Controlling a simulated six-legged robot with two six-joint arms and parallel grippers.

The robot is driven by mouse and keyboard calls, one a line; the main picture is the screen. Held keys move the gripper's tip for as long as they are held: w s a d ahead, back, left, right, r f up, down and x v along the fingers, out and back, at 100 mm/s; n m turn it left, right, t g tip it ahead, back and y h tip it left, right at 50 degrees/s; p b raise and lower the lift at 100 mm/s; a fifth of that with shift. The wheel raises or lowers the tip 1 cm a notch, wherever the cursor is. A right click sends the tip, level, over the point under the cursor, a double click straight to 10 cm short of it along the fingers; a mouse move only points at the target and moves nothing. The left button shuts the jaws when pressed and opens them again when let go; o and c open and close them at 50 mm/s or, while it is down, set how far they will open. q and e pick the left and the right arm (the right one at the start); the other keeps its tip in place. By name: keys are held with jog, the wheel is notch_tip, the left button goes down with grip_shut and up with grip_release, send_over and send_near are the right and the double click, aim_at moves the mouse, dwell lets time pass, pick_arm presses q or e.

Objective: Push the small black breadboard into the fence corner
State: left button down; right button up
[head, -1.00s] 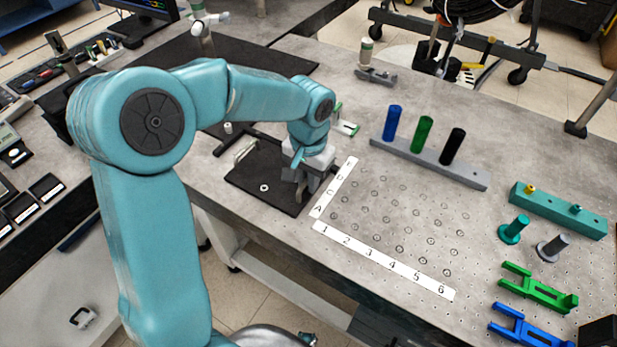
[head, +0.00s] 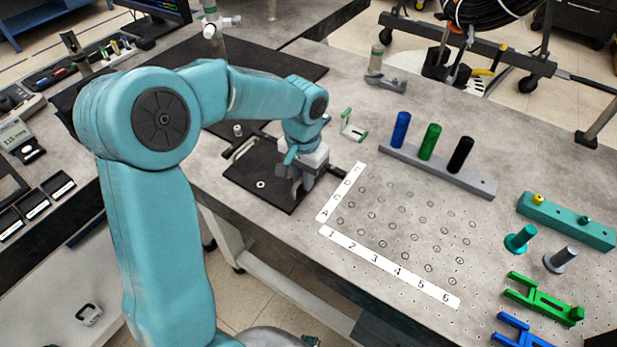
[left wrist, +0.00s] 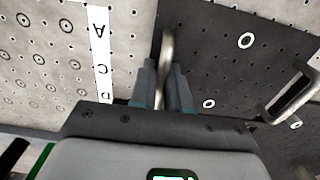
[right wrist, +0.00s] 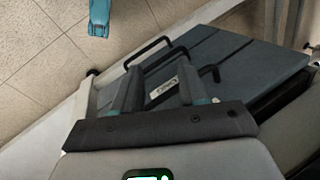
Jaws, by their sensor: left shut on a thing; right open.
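The small black breadboard (head: 240,178) lies flat on the grey table, left of the lettered strip. It has a light ring-shaped spot and a metal handle (head: 240,149) on its far left side. My left gripper (head: 297,188) is over its right part. In the left wrist view its fingers are shut on a second metal handle (left wrist: 167,48), with the holed black surface (left wrist: 215,55) around it. My right gripper (right wrist: 157,90) is open and empty.
A lettered strip (head: 342,192) and numbered strip (head: 390,267) border marked holes on the right. A grey rack (head: 480,184) holds blue, green and black cylinders. A green bracket (head: 353,128) stands behind the gripper.

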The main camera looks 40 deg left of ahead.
aim_at(273, 167)
pick_arm(q)
jog(key=shift+s+a+r, duration=0.1)
jog(key=shift+a, duration=1.35)
jog(key=shift+a+r+p, duration=0.1)
jog(key=shift+a+p, duration=0.1)
jog(key=shift+p, duration=0.15)
